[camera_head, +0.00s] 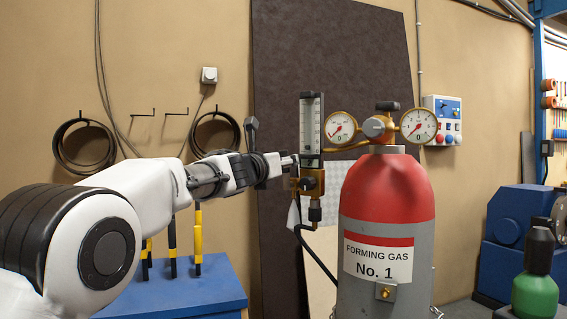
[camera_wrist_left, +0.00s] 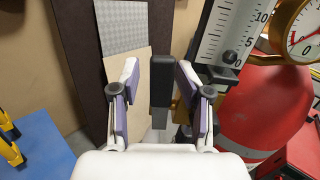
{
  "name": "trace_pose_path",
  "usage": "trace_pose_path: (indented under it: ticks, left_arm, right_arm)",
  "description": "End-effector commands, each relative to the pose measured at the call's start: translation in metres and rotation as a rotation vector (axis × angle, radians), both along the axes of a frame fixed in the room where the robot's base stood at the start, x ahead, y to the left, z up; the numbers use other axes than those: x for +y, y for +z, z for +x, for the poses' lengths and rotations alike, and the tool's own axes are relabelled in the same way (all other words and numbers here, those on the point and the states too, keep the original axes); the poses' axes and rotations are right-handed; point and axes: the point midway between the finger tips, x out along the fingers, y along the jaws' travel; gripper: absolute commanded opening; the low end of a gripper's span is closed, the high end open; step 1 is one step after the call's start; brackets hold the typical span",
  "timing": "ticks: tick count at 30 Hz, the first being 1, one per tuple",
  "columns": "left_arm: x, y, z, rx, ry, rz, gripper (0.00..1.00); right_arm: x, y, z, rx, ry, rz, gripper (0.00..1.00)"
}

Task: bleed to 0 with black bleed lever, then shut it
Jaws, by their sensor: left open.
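A black lever (camera_wrist_left: 162,80) stands between the two fingers of my left gripper (camera_wrist_left: 158,88) in the left wrist view. The fingers are open, with one on each side of it; I cannot tell whether either touches it. In the head view, my left gripper (camera_head: 288,162) reaches the brass valve body (camera_head: 312,182) under the flow tube (camera_head: 311,124), and the lever is hard to make out there. The tube's dark float (camera_wrist_left: 230,57) sits low on the scale, a little above the 0 mark. My right gripper is out of view.
The red-topped forming gas cylinder (camera_head: 387,200) stands right of the valve, with a left gauge (camera_head: 341,128) and a right gauge (camera_head: 418,125). A black hose (camera_head: 318,258) hangs below the valve. A blue bench (camera_head: 190,287) is at lower left.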

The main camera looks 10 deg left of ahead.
Motion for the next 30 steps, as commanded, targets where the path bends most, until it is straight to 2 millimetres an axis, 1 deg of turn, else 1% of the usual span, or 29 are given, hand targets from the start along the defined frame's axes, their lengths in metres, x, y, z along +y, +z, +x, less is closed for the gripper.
trace_pose_path:
  ticks: [5, 8, 15, 18, 22, 28, 30]
  left_arm:
    - [0.002, 0.001, -0.007, 0.000, -0.002, -0.001, 0.48]
    - [0.005, 0.000, -0.020, 0.000, -0.002, -0.002, 0.48]
    - [0.018, -0.005, -0.060, 0.001, 0.000, -0.002, 0.48]
    - [0.021, -0.007, -0.071, 0.001, 0.000, -0.002, 0.48]
    - [0.023, -0.008, -0.076, 0.002, 0.001, -0.002, 0.48]
    - [0.022, -0.008, -0.076, 0.001, 0.001, -0.001, 0.48]
    - [0.022, -0.013, -0.074, 0.009, 0.001, -0.001, 0.48]
  right_arm:
    - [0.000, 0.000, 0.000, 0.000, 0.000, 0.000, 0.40]
    - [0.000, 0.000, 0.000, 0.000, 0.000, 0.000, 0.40]
    - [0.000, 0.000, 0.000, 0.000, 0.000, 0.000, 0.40]
    - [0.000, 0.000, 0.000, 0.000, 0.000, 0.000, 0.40]
    - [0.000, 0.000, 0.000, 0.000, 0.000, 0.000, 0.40]
    - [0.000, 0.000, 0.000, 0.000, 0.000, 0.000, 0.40]
    - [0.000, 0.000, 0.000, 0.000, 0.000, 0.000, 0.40]
